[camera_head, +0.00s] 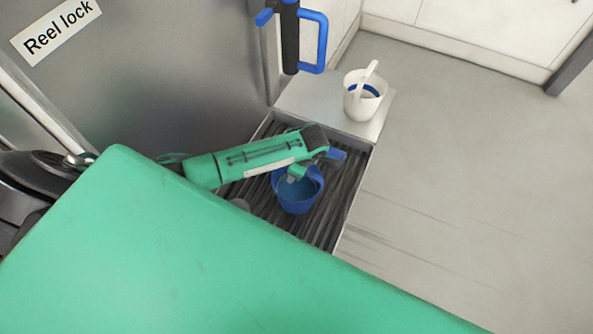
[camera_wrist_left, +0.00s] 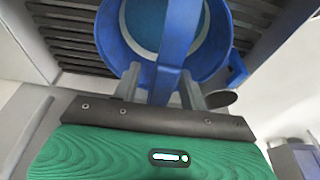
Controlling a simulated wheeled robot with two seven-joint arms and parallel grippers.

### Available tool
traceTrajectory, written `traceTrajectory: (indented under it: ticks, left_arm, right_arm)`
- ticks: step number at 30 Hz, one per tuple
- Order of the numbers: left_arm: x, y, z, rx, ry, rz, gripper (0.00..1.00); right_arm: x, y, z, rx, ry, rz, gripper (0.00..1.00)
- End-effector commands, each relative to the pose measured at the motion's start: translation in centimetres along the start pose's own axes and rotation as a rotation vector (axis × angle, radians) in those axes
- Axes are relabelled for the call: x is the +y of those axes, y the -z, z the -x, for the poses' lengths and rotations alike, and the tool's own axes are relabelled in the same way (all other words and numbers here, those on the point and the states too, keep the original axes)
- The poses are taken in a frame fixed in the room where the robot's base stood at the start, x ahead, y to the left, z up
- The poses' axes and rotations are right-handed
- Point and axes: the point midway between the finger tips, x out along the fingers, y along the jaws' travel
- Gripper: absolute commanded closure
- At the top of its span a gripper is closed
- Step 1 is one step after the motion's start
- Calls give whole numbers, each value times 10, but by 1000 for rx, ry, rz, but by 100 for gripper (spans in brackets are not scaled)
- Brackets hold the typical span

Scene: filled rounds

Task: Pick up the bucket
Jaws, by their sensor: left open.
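A blue bucket (camera_head: 297,196) stands upright on a dark ribbed grate. My left gripper (camera_head: 303,172) is over its top and hides part of the rim. In the left wrist view the bucket (camera_wrist_left: 112,40) fills the top, with a teal surface showing inside it. Its blue handle (camera_wrist_left: 172,70) rises between the two grey fingers of the left gripper (camera_wrist_left: 160,90), which are apart, one on each side. I cannot tell whether a finger touches the handle. My right gripper is not in view.
The grate (camera_head: 333,215) sits in a metal tray beside a grey panel (camera_head: 150,80). A white bucket (camera_head: 353,105) stands on the metal ledge (camera_head: 310,97) behind it. A blue handle (camera_head: 322,45) on a black post hangs above. Open floor (camera_head: 480,170) lies to the right.

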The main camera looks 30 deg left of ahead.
Motion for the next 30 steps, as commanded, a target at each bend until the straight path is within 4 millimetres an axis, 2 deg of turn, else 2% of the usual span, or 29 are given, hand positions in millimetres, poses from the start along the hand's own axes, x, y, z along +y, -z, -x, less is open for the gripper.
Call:
traceTrajectory:
  ticks: [8,11,15,30]
  left_arm:
    - [0,0,-4,-1,-1,0,56]
    - [0,0,-4,-1,-1,0,72]
    - [0,0,-4,0,-1,0,100]
    - [0,0,-4,-1,0,0,100]
  right_arm:
    - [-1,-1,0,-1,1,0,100]
    - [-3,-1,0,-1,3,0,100]
    - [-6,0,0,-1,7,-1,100]
    - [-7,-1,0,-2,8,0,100]
